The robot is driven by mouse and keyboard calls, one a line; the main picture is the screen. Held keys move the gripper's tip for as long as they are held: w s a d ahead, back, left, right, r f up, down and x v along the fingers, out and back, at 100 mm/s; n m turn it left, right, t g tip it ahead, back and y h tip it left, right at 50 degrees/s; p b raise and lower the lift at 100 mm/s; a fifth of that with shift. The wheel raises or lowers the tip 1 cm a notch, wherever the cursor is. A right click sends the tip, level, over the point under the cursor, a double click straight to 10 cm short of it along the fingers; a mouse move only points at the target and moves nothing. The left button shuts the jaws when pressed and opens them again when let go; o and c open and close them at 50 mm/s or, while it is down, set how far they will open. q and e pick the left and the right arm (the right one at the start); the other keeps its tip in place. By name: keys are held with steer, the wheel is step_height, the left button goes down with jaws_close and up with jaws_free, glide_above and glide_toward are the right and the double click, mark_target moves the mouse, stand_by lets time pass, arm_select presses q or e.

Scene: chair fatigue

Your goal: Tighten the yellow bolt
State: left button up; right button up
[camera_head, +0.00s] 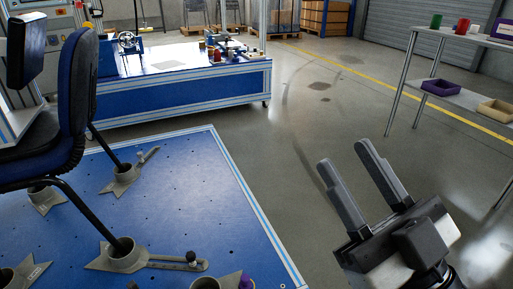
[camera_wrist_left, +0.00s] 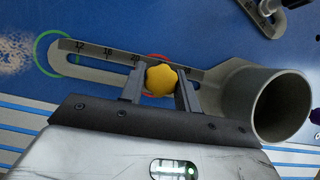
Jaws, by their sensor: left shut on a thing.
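The yellow bolt (camera_wrist_left: 161,80) has a lobed, star-shaped head and sits over the slotted grey bracket arm in the left wrist view. My left gripper (camera_wrist_left: 160,88) has its two fingers on either side of the bolt head and is shut on it. The grey bracket (camera_wrist_left: 105,61) has a number scale along its slot and ends in a round cup (camera_wrist_left: 279,105). The yellow bolt and my left gripper do not show in the head view. My right gripper (camera_head: 347,176) is open and empty over the floor, right of the blue platform.
The blue platform (camera_head: 190,180) carries a chair (camera_head: 76,100) whose legs stand in grey cups. A blue workbench (camera_head: 180,95) stands behind. A shelf (camera_head: 455,95) stands at the right. The floor between is clear.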

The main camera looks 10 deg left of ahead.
arm_select(q)
steer(key=shift+a+m+h, duration=0.25)
steer(key=shift+m+h, duration=0.05)
steer(key=shift+m, duration=0.5)
steer(key=shift+f+m+t+h+b, duration=0.1)
steer(key=shift+m+t+h+b, duration=0.3)
steer(key=shift+m, duration=0.6)
steer(key=shift+d, duration=0.1)
